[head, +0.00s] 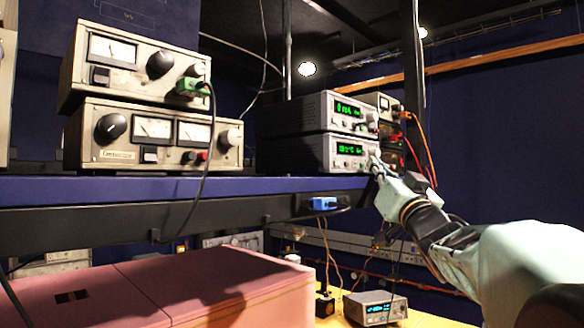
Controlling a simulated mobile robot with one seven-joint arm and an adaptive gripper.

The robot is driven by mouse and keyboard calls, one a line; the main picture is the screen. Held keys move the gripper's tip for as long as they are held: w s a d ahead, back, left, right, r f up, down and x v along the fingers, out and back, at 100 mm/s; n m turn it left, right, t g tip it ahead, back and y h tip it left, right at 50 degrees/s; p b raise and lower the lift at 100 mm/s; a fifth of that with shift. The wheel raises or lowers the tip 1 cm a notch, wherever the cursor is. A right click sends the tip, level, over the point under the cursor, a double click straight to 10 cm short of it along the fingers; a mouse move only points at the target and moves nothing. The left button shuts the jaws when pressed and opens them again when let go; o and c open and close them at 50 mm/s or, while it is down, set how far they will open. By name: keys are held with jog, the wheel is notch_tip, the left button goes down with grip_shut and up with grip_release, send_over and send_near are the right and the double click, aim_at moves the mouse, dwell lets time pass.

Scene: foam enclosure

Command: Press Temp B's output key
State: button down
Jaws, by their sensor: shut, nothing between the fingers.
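Two grey instruments with lit green displays are stacked on the blue shelf, the upper one (322,113) directly on the lower one (325,153). I cannot read a "Temp B" label on either, and the small keys are too fine to tell apart. My gripper (375,162) is shut and empty. Its fingertips are at the right side of the lower instrument's front panel, and I cannot tell whether they touch it. The gripper covers part of that panel's right end.
The blue shelf (150,190) carries two beige meter units (140,65) (150,137) at left. Behind my gripper are other small units (385,103) with orange cables. Below are a pink box (200,285) and a small instrument with a blue display (375,307). A dark upright post stands behind.

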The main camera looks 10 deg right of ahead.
jog(key=shift+w+a, duration=0.2)
jog(key=shift+w+a+f+b, duration=0.1)
jog(key=shift+w+a+b, duration=0.2)
jog(key=shift+w+a, duration=0.1)
dwell(1.3)
jog(key=shift+s+d+f, duration=0.15)
jog(key=shift+d+f, duration=0.15)
jog(key=shift+f, duration=0.15)
jog(key=shift+s, duration=0.1)
jog(key=shift+d, duration=0.1)
jog(key=s+d, duration=0.3)
jog(key=s, duration=0.1)
jog(key=shift+s+d+r, duration=0.1)
jog(key=shift+r, duration=0.2)
dwell(0.7)
